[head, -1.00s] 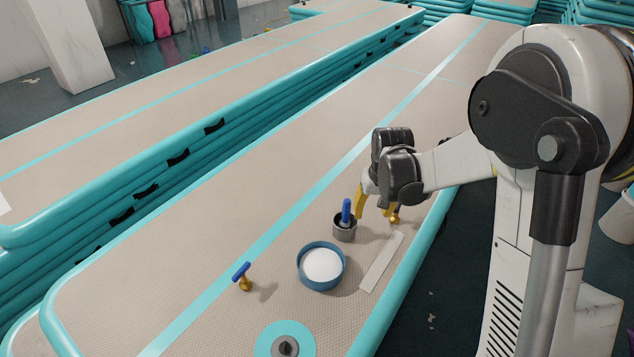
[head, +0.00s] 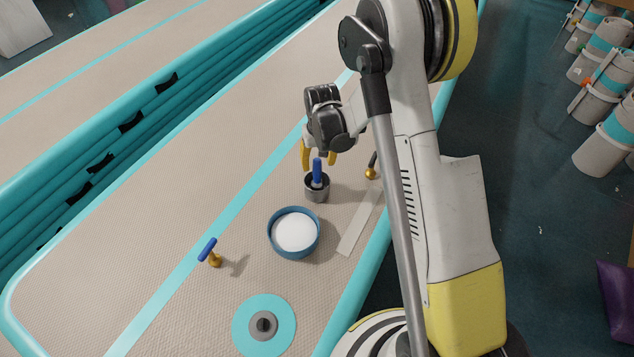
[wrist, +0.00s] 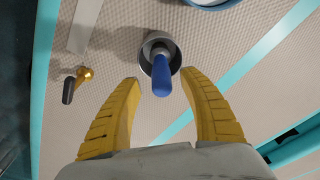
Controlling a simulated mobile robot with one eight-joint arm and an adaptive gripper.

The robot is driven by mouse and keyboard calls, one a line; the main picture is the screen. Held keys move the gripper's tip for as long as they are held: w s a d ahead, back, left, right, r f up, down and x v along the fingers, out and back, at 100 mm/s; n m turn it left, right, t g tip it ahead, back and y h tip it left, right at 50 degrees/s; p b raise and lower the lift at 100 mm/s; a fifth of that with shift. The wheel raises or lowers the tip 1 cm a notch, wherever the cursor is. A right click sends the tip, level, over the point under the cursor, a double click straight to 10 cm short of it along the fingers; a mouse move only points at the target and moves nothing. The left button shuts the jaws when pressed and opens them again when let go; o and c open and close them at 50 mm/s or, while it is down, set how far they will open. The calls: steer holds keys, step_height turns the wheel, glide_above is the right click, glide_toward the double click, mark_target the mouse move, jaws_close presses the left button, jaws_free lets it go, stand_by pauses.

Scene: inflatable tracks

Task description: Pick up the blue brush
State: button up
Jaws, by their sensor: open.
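The blue brush (head: 317,170) stands upright in a small grey metal cup (head: 317,193), with its blue handle sticking out of the top. Its lower end is hidden in the cup. The brush handle (wrist: 162,76) also shows in the wrist view, centred between my yellow fingertips and a little beyond them. My gripper (head: 319,158) is open and empty, just behind and above the brush in the head view. No contact with the handle is visible.
A blue round dish (head: 294,233) with white contents is in front of the cup. A pale strip (head: 360,225) and a dark-handled gold piece (head: 371,171) lie right. A blue-and-brass T-shaped piece (head: 209,250) stands left. The track (head: 150,240) is otherwise mostly clear.

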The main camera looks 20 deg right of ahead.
steer(key=f, duration=0.1)
steer(key=f+b, duration=0.1)
steer(key=f, duration=0.2)
steer(key=shift+w+a+b, duration=0.1)
steer(key=shift+w+b, duration=0.15)
steer(key=shift+b, duration=0.05)
steer(key=shift+r, duration=0.1)
jaws_close()
steer(key=shift+r, duration=0.1)
step_height(320, 180, up, 10)
steer(key=p, duration=0.4)
